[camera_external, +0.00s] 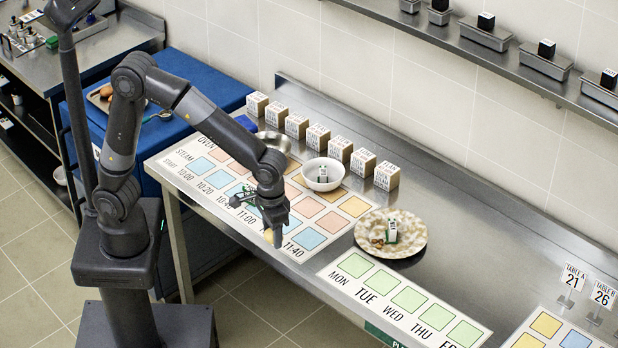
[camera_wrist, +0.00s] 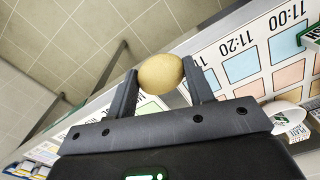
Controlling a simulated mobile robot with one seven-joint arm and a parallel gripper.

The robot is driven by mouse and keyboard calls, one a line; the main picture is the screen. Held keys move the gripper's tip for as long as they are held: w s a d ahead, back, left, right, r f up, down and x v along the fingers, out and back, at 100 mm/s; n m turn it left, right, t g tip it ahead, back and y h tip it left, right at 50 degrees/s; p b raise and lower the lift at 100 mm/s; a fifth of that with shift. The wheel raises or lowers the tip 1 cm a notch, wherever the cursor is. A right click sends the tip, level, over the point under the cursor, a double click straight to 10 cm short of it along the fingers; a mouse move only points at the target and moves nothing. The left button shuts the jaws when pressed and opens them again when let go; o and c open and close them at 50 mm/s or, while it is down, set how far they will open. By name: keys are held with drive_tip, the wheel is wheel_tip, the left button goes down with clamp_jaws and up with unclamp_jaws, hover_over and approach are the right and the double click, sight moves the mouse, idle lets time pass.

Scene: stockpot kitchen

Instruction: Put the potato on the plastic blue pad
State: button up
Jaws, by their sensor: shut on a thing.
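My gripper (camera_external: 274,234) is shut on a yellow-brown potato (camera_external: 267,237) near the counter's front edge, at the chart's 11:20 to 11:40 end. In the wrist view the potato (camera_wrist: 160,74) sits between the two fingertips of my gripper (camera_wrist: 161,84). Light blue squares (camera_external: 311,238) form the chart's front row, and one also shows in the wrist view (camera_wrist: 240,67). A darker blue flat item (camera_external: 245,123) lies at the counter's back left beside the metal bowl, partly hidden by my arm. I cannot tell which is the plastic blue pad.
A white bowl (camera_external: 322,174) and a speckled plate (camera_external: 408,226) with small items stand right of my gripper. Several labelled boxes (camera_external: 340,149) line the back. A metal bowl (camera_external: 272,144) is behind my arm. A blue-covered table (camera_external: 190,75) holds a tray. The right-hand counter has free room.

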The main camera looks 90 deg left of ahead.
drive_tip(key=shift+s+d+r, duration=0.2)
drive_tip(key=shift+d, duration=0.05)
drive_tip(key=w+a+r+n, duration=0.1)
drive_tip(key=w+a+n, duration=0.3)
drive_tip(key=a, duration=1)
drive_tip(key=n, duration=1)
hover_over(243, 123)
drive_tip(key=f, duration=0.3)
drive_tip(key=shift+w+d+f, duration=0.1)
drive_tip(key=shift+d+f, duration=0.15)
drive_tip(key=shift+d, duration=0.15)
drive_tip(key=shift+a+f, duration=0.3)
drive_tip(key=shift+a, duration=0.15)
drive_tip(key=shift+f, duration=1.95)
